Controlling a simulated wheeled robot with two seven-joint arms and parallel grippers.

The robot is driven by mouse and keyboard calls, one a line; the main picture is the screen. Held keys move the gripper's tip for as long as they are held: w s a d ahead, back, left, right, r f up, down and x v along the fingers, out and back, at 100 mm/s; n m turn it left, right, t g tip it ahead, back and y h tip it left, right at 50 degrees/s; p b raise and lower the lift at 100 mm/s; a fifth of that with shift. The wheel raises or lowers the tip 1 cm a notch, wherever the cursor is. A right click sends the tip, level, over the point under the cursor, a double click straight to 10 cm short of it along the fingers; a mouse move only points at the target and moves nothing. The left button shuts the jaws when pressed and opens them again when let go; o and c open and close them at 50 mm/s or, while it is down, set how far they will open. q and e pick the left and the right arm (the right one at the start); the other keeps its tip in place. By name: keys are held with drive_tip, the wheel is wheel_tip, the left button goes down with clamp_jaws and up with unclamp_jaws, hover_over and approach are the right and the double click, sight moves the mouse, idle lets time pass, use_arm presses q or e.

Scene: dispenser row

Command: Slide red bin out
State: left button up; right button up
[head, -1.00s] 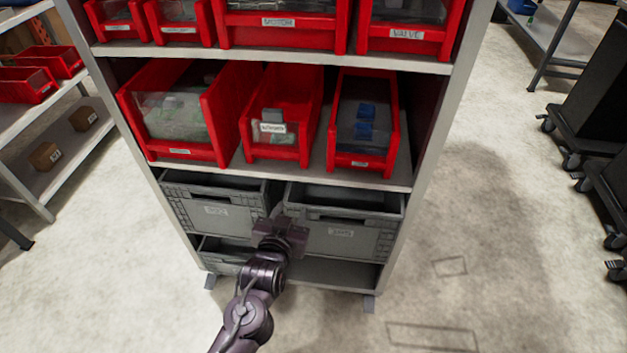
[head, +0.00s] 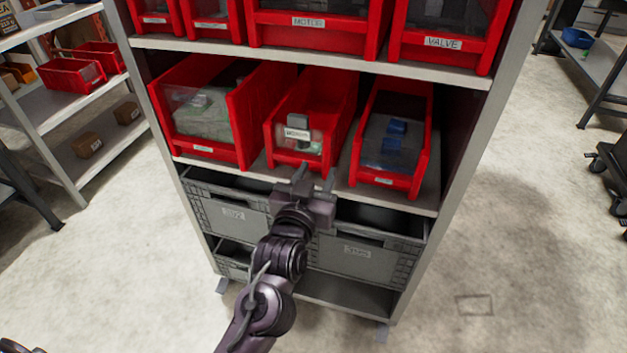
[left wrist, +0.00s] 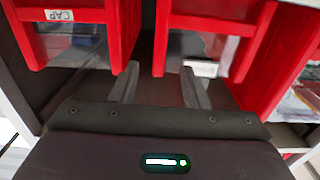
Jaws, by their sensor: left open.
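In the head view, three red bins stand on the middle shelf: a wide left one (head: 244,130), a narrow middle one with a white label (head: 296,155), and a right one holding blue parts (head: 414,165). My left gripper (head: 313,176) is open and empty, at the lower front of the middle bin, near the shelf edge. In the left wrist view, its fingers (left wrist: 159,88) point toward red bin fronts; one bin there (left wrist: 160,45) has a wall between the fingers' lines. Contact cannot be told. My right gripper is out of view.
Red bins marked MOTOR (head: 312,35) and VALVE (head: 440,55) fill the shelf above. Grey crates (head: 365,255) stand below, partly behind my left arm. Another rack (head: 60,130) is at the left.

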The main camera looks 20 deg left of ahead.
sight(326, 152)
use_arm(q)
drive_tip(key=w, duration=0.6)
drive_tip(key=shift+w+d, duration=0.1)
clamp_jaws()
